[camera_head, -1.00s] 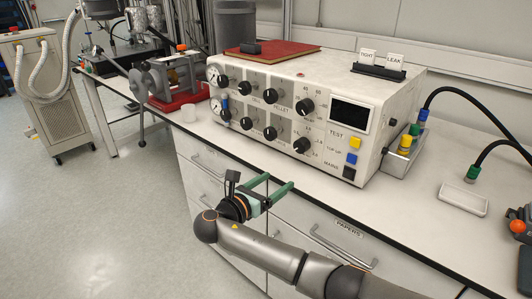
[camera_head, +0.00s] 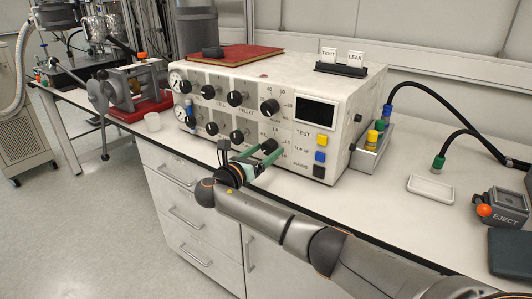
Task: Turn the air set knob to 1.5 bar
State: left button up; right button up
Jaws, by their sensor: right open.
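The control box (camera_head: 340,120) stands on the bench, its front panel set with black knobs, a dark display and coloured buttons. The large lower-right knob (camera_head: 268,145) has scale marks around it and looks like the air set knob; its pointer and numbers are too small to read. My right gripper (camera_head: 270,153) is open, its two green fingers pointing at this knob, with the knob showing between the fingertips. I cannot tell whether they touch it. My left gripper is not in view.
Yellow, blue and black buttons are close on the right. A white tray (camera_head: 431,188) and an eject unit (camera_head: 503,208) stand on the bench at right. The bench front edge runs under my arm.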

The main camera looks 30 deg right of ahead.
jog(key=shift+w+d, duration=0.1)
jog(key=shift+d, duration=0.2)
jog(key=shift+c, duration=0.4)
grip_shut()
